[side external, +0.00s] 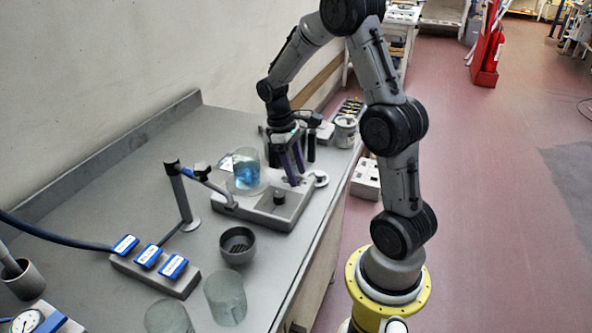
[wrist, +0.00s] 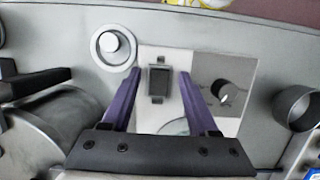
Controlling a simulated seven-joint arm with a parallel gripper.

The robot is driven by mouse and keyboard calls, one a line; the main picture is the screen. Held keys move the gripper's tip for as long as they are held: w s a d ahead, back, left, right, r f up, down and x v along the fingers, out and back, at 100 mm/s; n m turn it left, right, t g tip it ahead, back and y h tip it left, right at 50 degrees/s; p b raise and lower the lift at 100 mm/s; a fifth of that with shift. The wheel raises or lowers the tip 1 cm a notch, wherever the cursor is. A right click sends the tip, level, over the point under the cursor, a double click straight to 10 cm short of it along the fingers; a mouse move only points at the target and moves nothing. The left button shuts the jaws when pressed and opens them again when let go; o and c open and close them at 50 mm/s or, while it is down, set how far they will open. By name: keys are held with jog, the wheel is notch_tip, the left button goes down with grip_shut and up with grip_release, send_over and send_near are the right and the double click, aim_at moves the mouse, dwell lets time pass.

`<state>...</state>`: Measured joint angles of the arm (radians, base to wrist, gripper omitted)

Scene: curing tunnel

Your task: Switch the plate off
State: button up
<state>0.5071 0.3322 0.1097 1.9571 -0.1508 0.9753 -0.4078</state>
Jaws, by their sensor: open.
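The plate (side external: 290,207) is a grey hot plate on the bench, with a beaker of blue liquid (side external: 246,172) standing on it. The wrist view shows its white panel (wrist: 147,118) with a dark rocker switch (wrist: 159,79), and a dark round knob (wrist: 223,92) on a grey area to the right. The knob also shows in the side view (side external: 279,198). My gripper (side external: 298,172) has purple fingers pointing down over the switch end of the plate. In the wrist view my gripper (wrist: 160,74) is open and empty, with its fingers either side of the switch. Contact cannot be told.
A block with blue tags (side external: 160,275) and glass beakers (side external: 226,300) are nearer the camera. A round white-topped piece (side external: 320,178) sits at the plate's far end, near the bench edge.

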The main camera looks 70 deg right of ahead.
jog(key=v, duration=1.4)
jog(key=s+a+r+n+t+h, duration=0.1)
jog(key=s+a+r+t, duration=0.1)
jog(key=s+a+r, duration=0.3)
jog(key=s+a+r+n+t, duration=0.1)
jog(key=s+a+r+t, duration=0.15)
jog(key=a, duration=0.45)
jog(key=s+a+f+m+t+y, duration=0.1)
jog(key=s+a+f+m+t, duration=0.1)
jog(key=s+a+f+t, duration=0.2)
jog(key=s+a+f, duration=0.2)
jog(key=s, duration=0.1)
jog(key=shift+s+a, duration=0.25)
jog(key=shift+a, duration=0.05)
